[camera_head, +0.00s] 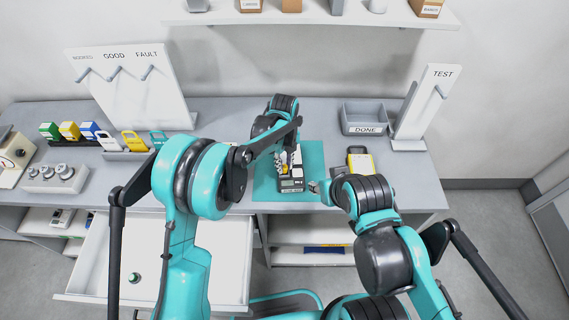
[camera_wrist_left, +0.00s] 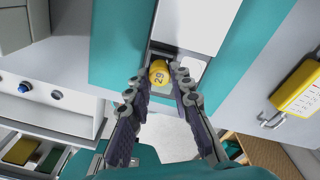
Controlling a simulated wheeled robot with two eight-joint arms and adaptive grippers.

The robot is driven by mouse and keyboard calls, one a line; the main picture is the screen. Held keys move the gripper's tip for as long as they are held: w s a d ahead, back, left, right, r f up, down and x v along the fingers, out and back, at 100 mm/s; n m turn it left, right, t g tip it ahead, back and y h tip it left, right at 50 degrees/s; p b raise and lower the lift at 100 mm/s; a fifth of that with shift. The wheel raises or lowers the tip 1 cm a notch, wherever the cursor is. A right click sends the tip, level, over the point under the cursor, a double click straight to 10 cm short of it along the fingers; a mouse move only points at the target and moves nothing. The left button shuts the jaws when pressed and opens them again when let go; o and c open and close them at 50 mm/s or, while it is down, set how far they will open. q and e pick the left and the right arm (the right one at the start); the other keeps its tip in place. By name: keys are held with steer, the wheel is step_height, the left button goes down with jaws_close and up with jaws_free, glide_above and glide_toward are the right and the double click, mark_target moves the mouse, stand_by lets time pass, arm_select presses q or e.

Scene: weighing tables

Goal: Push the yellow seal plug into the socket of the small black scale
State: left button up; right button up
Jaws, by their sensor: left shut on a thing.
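The small black scale (camera_head: 292,184) lies on the teal mat (camera_head: 264,185) in the head view, its display facing me. My left gripper (camera_head: 284,166) reaches down over its far part. In the left wrist view, the yellow seal plug (camera_wrist_left: 159,72), marked 29, sits between the fingertips of the left gripper (camera_wrist_left: 160,82), which is shut on it. The plug is at the dark part of the scale, beside the white plate. The socket is hidden, so I cannot tell how deep the plug sits. My right gripper (camera_head: 319,187) is right of the scale; its finger gap is unclear.
A yellow padlock-shaped tag (camera_head: 360,162) lies right of the mat. The grey DONE tray (camera_head: 364,116) and the white TEST stand (camera_head: 421,110) are behind it. An open white drawer (camera_head: 185,262) juts out at the front left. Several coloured boxes stand at far left.

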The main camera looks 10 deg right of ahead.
arm_select(q)
steer(key=shift+f+b, duration=0.35)
steer(key=shift+f, duration=0.2)
steer(key=o, duration=0.8)
steer(key=shift+o, duration=0.2)
steer(key=shift+r, duration=0.1)
step_height(320, 180, up, 12)
steer(key=shift+w, duration=0.35)
